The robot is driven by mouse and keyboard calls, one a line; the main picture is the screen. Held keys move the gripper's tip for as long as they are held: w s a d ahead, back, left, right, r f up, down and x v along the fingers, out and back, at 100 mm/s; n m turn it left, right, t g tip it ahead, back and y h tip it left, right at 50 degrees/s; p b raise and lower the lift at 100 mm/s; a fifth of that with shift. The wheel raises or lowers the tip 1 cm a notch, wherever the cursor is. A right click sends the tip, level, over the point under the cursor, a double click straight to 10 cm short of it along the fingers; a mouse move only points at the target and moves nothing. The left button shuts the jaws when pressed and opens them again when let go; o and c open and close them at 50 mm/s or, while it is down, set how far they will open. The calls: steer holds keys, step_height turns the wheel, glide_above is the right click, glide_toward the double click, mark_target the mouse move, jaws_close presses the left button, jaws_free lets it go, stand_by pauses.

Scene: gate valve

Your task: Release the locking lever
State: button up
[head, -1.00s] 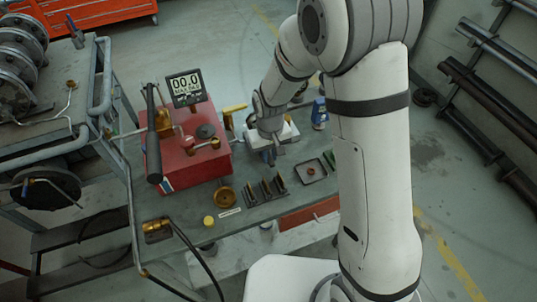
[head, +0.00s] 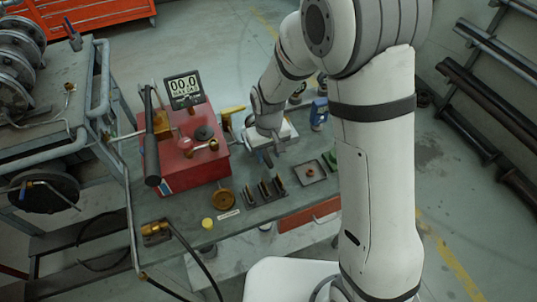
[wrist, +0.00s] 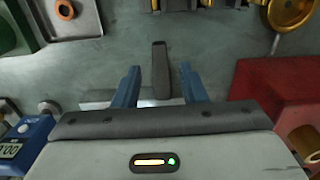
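A dark grey bar (wrist: 161,70), which looks like the locking lever, stands between the two blue fingers of my gripper (wrist: 158,86) in the wrist view. Gaps show between it and both fingers, so my gripper is open and not holding it. A pale metal piece (wrist: 98,101) lies behind the fingers, partly hidden by the gripper body. In the head view my gripper (head: 265,157) is over the bench, just right of the red box. I cannot pick out the lever clearly there.
The red box (head: 178,168) with brass fittings stands close to the left of my gripper in the head view. A display (head: 185,88) reads 00.0. A shallow tray (head: 324,171), a gold handwheel (head: 224,200) and upright dark pieces are nearby. A blue gauge (wrist: 22,145) is beside the gripper.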

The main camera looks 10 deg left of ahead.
mark_target(269, 160)
step_height(269, 160, up, 6)
steer(key=shift+r, duration=0.25)
stand_by(0.5)
steer(key=s+d+r+m+t, duration=0.1)
steer(key=s+d+r+m, duration=0.2)
steer(key=s+d+r, duration=0.3)
steer(key=s+d+r+m+t, duration=0.1)
steer(key=s+d+r, duration=0.6)
steer(key=d, duration=0.7)
steer(key=shift+s+d+r+m+t, duration=0.3)
steer(key=shift+s+m+t, duration=0.1)
steer(key=shift+s+m, duration=0.6)
